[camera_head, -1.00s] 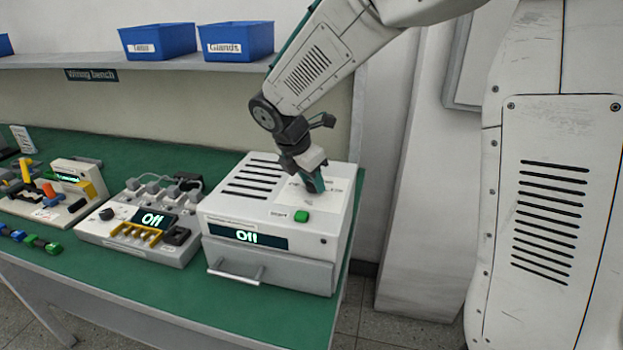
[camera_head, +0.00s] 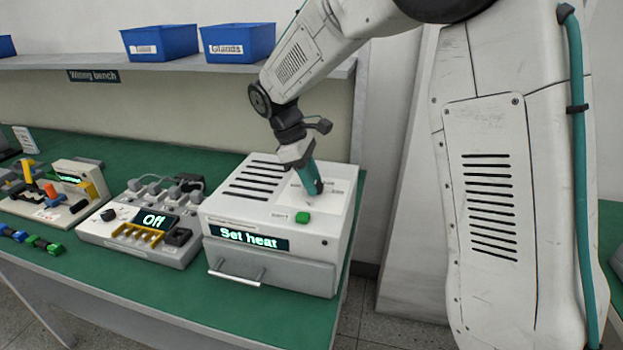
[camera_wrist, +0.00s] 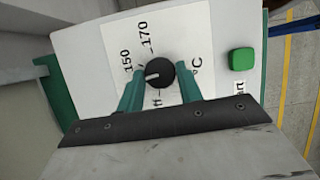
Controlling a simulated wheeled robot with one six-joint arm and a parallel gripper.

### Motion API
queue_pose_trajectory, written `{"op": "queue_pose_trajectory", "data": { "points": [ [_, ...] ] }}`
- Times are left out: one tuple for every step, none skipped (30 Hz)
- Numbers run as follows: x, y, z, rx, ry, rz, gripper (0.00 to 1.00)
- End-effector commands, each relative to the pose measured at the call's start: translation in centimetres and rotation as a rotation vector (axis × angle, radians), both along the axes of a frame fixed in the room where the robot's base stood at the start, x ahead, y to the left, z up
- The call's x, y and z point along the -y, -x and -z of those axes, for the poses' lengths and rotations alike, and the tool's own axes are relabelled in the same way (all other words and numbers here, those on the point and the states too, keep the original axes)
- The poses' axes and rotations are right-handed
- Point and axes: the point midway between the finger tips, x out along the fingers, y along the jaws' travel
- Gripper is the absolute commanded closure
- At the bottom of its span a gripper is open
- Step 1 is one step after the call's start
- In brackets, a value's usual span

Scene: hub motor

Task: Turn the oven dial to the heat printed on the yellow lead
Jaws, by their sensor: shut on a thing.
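The oven (camera_head: 270,262) is a white box on the green bench, with a grey drawer front and a display (camera_head: 248,238) reading "Set heat". The black oven dial (camera_wrist: 160,73) shows in the wrist view on a white scale with 150, 170 and a °C mark. Its white pointer line points left in that view, below the 150. My gripper (camera_wrist: 161,82) has its teal fingers shut on the dial, one on each side. It also shows in the head view (camera_head: 312,186), over the oven's top. I cannot pick out the yellow lead for certain.
A green button (camera_wrist: 241,59) sits beside the dial scale. Left of the oven stands a white unit (camera_head: 140,230) with a display reading "Off" and yellow parts. Further left is a rig (camera_head: 60,195) with coloured pieces. Blue bins (camera_head: 238,42) stand on the shelf.

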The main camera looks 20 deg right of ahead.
Motion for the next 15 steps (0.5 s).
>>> {"op": "queue_pose_trajectory", "data": {
  "points": [
    [0.06, -0.13, 0.02, 0.001, -0.001, 0.043, 0.87],
    [0.07, -0.13, 0.04, 0.000, -0.001, 0.072, 0.87],
    [0.07, -0.13, 0.05, -0.001, -0.001, 0.110, 0.87],
    [0.10, -0.16, 0.04, 0.000, 0.000, 0.138, 0.87],
    [0.11, -0.20, 0.03, 0.001, 0.000, 0.166, 0.87],
    [0.13, -0.23, 0.01, 0.001, -0.001, 0.204, 0.87],
    [0.18, -0.23, 0.00, 0.001, -0.001, 0.233, 0.87],
    [0.22, -0.24, 0.00, 0.001, -0.001, 0.262, 0.87],
    [0.22, -0.25, 0.03, 0.000, -0.001, 0.300, 0.87],
    [0.23, -0.27, 0.04, 0.000, -0.001, 0.328, 0.87],
    [0.25, -0.29, 0.03, 0.001, 0.000, 0.356, 0.87],
    [0.26, -0.31, 0.03, 0.000, -0.001, 0.394, 0.87],
    [0.29, -0.32, 0.03, 0.000, -0.001, 0.424, 0.87],
    [0.33, -0.34, 0.02, 0.000, -0.001, 0.451, 0.87],
    [0.37, -0.36, 0.02, 0.000, -0.001, 0.490, 0.87]
  ]
}}
